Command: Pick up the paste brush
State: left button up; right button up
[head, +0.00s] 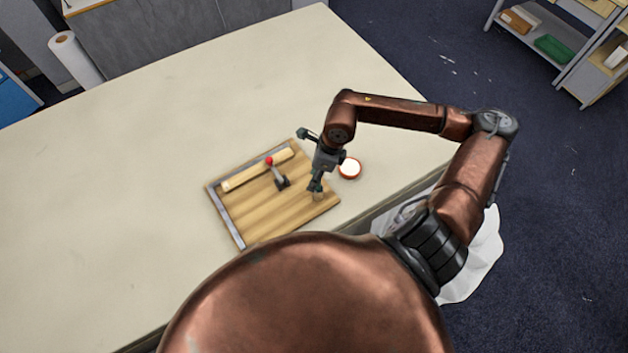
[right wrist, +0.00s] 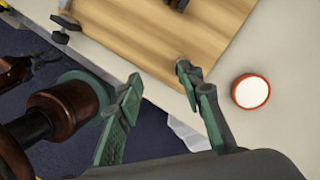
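I cannot clearly make out a paste brush in either view. A small tan shape (head: 318,197) shows just below one finger of my right gripper (head: 309,161), too small to identify. That gripper hangs over the right end of a wooden board (head: 262,215). Its two green fingers stand wide apart, with nothing seen between them in the right wrist view (right wrist: 157,77). A round white dish with a red-orange rim (head: 350,168) stands right of the gripper; it also shows in the right wrist view (right wrist: 251,91).
The board carries a pale wooden strip (head: 258,168), a dark fitting with a red knob (head: 279,178), and a metal rail (head: 224,216) along its left edge. The table (head: 120,190) is clear to the left and behind. Its near edge runs close below the board.

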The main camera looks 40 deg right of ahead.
aim_at(318, 187)
jog(key=shift+h, duration=0.6)
jog(key=d+f+p, duration=0.1)
jog(key=f, duration=0.1)
jog(key=f+p, duration=0.1)
jog(key=f, duration=0.1)
jog(key=w+d+f, duration=0.1)
jog(key=f, duration=0.2)
jog(key=shift+d+p, duration=0.35)
jog(key=shift+p, duration=0.05)
jog(key=shift+f, duration=0.35)
pick_arm(q)
notch_tip(318, 187, up, 3)
jog(key=shift+f, duration=0.1)
pick_arm(e)
jog(key=shift+c, duration=0.2)
grip_shut()
